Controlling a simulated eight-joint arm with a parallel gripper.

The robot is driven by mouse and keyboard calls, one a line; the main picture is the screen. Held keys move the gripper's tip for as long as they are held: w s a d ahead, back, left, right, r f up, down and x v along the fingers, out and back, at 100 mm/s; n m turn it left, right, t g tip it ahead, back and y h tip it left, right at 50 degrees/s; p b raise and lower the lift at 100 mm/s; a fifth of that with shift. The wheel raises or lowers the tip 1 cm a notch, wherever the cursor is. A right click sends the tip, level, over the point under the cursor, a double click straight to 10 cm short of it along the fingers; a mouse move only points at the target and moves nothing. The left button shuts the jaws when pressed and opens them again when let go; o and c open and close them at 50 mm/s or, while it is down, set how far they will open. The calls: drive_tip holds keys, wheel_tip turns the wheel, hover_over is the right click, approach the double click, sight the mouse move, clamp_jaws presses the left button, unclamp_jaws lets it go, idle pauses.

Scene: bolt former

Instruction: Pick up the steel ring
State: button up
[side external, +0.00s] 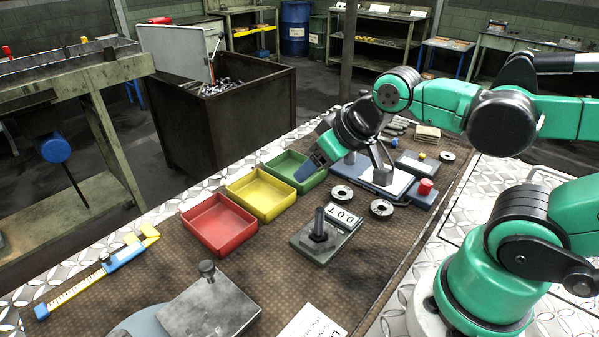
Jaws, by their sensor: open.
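Three round metal rings with dark centres lie on the brown mat. One ring (342,194) is just right of the green tray, a second ring (381,208) lies to its right, and a smaller ring (447,156) is farther back on the right. I cannot tell which is the steel ring of the task. My gripper (308,170) is open, tilted down and left, near the right end of the green tray. It is up and left of the nearest ring and apart from it. One blue-grey finger shows clearly; the other is hard to make out.
Red (219,224), yellow (262,194) and green (296,171) trays stand in a row. A gauge block with an upright post (319,224) is in front of the rings. A metal stand (380,162) and a red-topped piece (425,187) stand close behind and right.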

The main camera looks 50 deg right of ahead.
drive_tip(key=shift+o, duration=1.2)
drive_tip(key=g, duration=0.7)
hover_over(383, 202)
drive_tip(key=a, duration=0.1)
drive_tip(key=f, duration=0.7)
drive_tip(key=shift+s+a+f, duration=0.15)
drive_tip(key=shift+a+f, duration=0.05)
drive_tip(key=shift+f, duration=0.05)
drive_tip(key=shift+s+d+f, duration=0.1)
drive_tip(key=shift+f, duration=2.75)
